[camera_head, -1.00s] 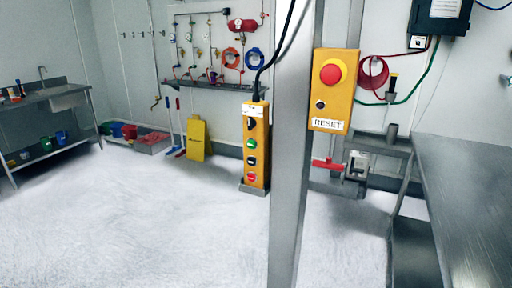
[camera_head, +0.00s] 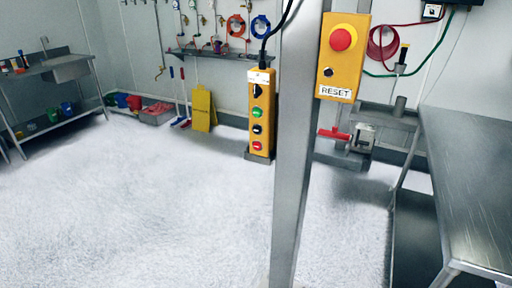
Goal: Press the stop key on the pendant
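The pendant (camera_head: 261,112) is a tall yellow control box hanging from a black cable, left of a grey steel post. Its face carries a column of keys: black ones, a green key (camera_head: 257,113) and a red key (camera_head: 257,146) at the bottom, which looks like the stop key. The key labels are too small to read. A grey holder shows at its lower end. Neither of my grippers shows in the head view.
A yellow RESET box (camera_head: 342,57) with a red mushroom button is on the right of the steel post (camera_head: 292,170). A steel table (camera_head: 470,180) stands at the right. A sink bench (camera_head: 48,75) stands at the far left. The pale floor in front is clear.

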